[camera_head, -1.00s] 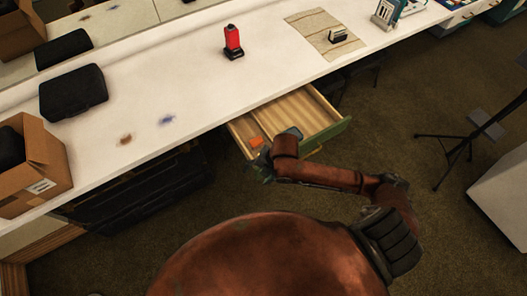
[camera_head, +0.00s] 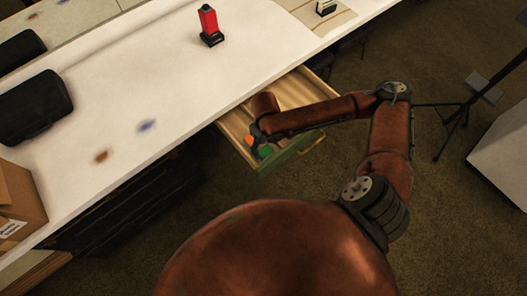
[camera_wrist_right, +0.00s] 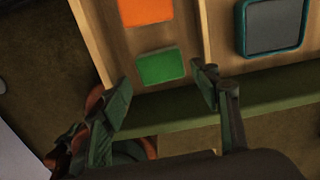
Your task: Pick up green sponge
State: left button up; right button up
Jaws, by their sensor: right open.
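The green sponge (camera_wrist_right: 160,66) lies flat in the open drawer (camera_head: 285,158), near its green front panel. In the head view it is a small green patch (camera_head: 264,152) partly hidden by my right arm. My right gripper (camera_wrist_right: 162,92) is open and empty. In the right wrist view its fingertips are on either side of the sponge and just short of it, apart from it in the picture. I cannot tell the height between them. My left gripper is not in view.
An orange block (camera_wrist_right: 146,11) lies in the same compartment, beyond the sponge. A grey pad with a teal rim (camera_wrist_right: 273,26) lies in the neighbouring compartment, behind a divider. The white counter (camera_head: 180,85) overhangs the drawer and carries a red device (camera_head: 209,25) and a black case (camera_head: 34,107).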

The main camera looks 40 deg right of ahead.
aim_at(265, 152)
notch_tip(265, 152, down, 4)
jog(key=shift+d+f+b, duration=0.1)
jog(key=shift+b, duration=0.65)
jog(key=shift+f, duration=0.1)
jog(key=shift+c, duration=0.2)
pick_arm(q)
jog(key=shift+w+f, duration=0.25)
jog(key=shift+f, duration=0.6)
pick_arm(e)
jog(key=c, duration=0.7)
